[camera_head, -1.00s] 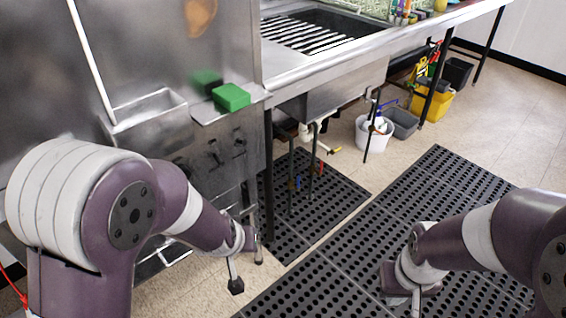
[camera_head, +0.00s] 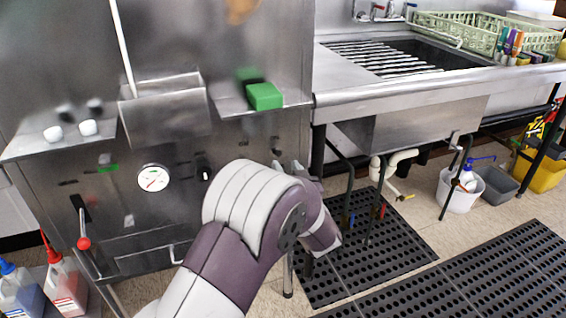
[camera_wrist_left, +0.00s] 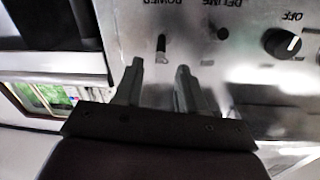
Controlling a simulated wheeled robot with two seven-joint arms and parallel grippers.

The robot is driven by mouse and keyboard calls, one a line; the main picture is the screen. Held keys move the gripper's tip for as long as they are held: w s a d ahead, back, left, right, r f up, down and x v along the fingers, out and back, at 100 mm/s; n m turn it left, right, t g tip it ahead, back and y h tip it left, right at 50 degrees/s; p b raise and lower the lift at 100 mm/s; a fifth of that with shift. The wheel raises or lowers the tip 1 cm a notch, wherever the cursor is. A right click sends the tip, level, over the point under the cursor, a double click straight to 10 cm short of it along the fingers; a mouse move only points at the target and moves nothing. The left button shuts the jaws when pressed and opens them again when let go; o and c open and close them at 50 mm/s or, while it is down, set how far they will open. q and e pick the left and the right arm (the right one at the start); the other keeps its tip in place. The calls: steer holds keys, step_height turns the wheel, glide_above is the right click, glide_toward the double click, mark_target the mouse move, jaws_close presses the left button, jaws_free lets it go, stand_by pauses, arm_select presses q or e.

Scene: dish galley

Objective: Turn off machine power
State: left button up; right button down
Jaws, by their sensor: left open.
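The machine's steel front panel (camera_head: 120,215) fills the left of the head view. In the left wrist view the panel appears upside down, with a small toggle switch (camera_wrist_left: 161,46) by the POWER label. A second small control (camera_wrist_left: 222,33) sits by the DELIME label, and a black knob (camera_wrist_left: 282,42) by OFF. My left gripper (camera_wrist_left: 158,72) is open and empty, its two fingers pointing at the panel on either side of the line to the POWER switch. In the head view my left gripper (camera_head: 287,166) is partly hidden by its arm. The right gripper is out of view.
A green block (camera_head: 264,96) lies on the ledge above. A round gauge (camera_head: 153,178) and a red-knobbed lever (camera_head: 84,242) are to the left. A steel sink counter (camera_head: 400,92) stands right. Black mats (camera_head: 470,275) cover floor on the right.

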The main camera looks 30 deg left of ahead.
mark_target(280, 155)
arm_select(q)
steer(key=b+x, duration=0.1)
steer(key=x, duration=0.4)
steer(key=shift+w+a, duration=0.25)
steer(key=shift+a, duration=0.05)
jaws_close()
step_height(280, 155, down, 5)
steer(key=t+y+b, duration=0.2)
steer(key=b, duration=0.4)
steer(key=m+t+y+b, duration=0.1)
steer(key=t+b, duration=0.2)
steer(key=b, duration=0.3)
steer(key=t+y+b, duration=0.2)
steer(key=b, duration=0.4)
steer(key=shift+w+a+r+m+t+y+b, duration=0.2)
steer(key=shift+m+t+y+b, duration=0.1)
steer(key=shift+t+b, duration=0.1)
